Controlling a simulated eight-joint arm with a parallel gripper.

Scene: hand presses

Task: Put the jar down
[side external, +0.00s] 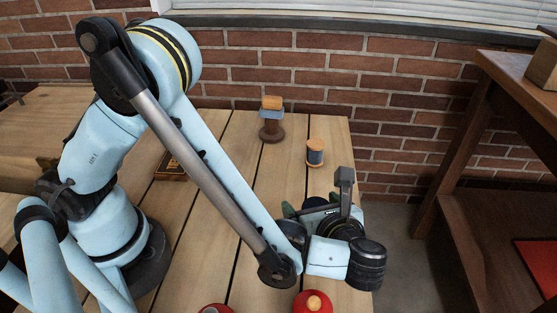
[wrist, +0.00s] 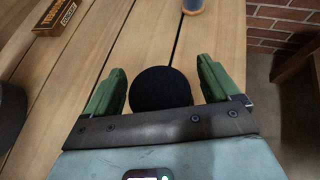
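In the wrist view, my gripper (wrist: 160,75) has its two green fingers wide apart, one on each side of a round black thing (wrist: 161,88). Only its dark top shows, so I cannot tell whether it is the jar or whether the fingers press on it. In the side view, my gripper (side external: 296,209) is over the table's right part, mostly hidden by my own wrist. A small dark jar-like thing with an orange top (side external: 315,152) stands apart on the table behind it; its lower part shows in the wrist view (wrist: 192,6).
The plank table (side external: 225,130) has bare room left of and behind my gripper. A brown stand with an orange top (side external: 271,120) is at the back. A dark lettered box (side external: 172,166) lies near my arm. Red things with orange tops (side external: 312,302) are at the front edge.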

